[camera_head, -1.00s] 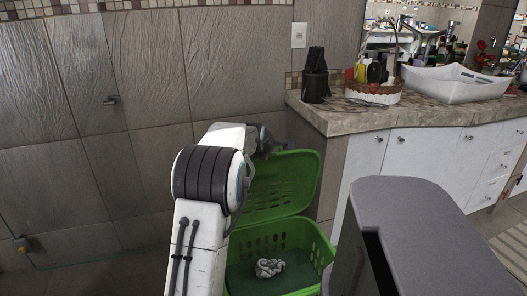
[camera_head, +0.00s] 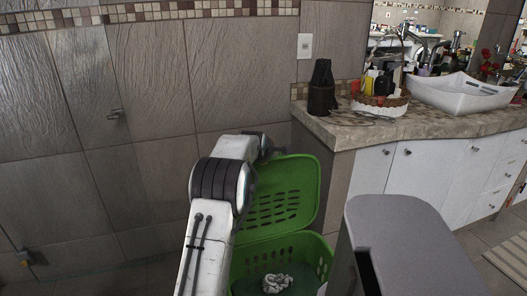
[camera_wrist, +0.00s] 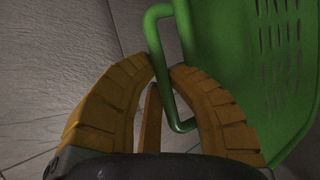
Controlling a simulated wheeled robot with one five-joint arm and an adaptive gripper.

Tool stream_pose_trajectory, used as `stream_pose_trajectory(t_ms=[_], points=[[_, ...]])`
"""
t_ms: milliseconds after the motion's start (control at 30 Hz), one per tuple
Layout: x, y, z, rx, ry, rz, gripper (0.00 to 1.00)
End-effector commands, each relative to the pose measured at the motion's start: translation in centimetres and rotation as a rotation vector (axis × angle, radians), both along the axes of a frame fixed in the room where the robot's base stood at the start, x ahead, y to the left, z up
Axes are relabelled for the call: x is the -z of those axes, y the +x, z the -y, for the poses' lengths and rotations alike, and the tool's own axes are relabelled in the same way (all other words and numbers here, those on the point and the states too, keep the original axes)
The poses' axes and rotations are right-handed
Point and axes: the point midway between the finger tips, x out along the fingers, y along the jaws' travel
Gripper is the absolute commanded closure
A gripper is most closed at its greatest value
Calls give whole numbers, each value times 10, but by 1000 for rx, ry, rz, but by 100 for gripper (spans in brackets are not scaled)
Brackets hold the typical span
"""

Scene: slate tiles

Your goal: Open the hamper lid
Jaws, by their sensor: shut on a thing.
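The green hamper (camera_head: 318,253) stands on the floor against the tiled wall, with a crumpled white cloth (camera_head: 277,283) inside. Its perforated green lid (camera_head: 297,192) is raised and stands steeply up at the back of the hamper. In the wrist view the lid (camera_wrist: 235,70) fills the right side, and its green loop handle (camera_wrist: 157,27) passes between the yellow fingers of my gripper (camera_wrist: 166,72). The gripper is shut on the handle. In the head view my arm reaches to the lid's upper left edge and hides part of the lid and hamper.
A stone counter (camera_head: 345,134) over white cabinets (camera_head: 432,170) stands right of the hamper, holding a dark holder (camera_head: 321,95), a basket of bottles (camera_head: 380,104) and a white basin (camera_head: 460,94). The tiled wall is close behind the lid.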

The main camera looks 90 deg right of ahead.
Motion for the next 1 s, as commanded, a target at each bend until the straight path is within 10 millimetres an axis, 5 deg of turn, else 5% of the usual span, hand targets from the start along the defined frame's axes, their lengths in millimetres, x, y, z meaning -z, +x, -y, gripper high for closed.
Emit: stream_pose_trajectory(t_ms=[233,267,567,1000], points=[[7,2,-2,-2,15,2,100],[7,2,-2,-2,15,2,83],[7,1,-2,-1,17,2,56],[4,1,-8,0,19,2,55]])
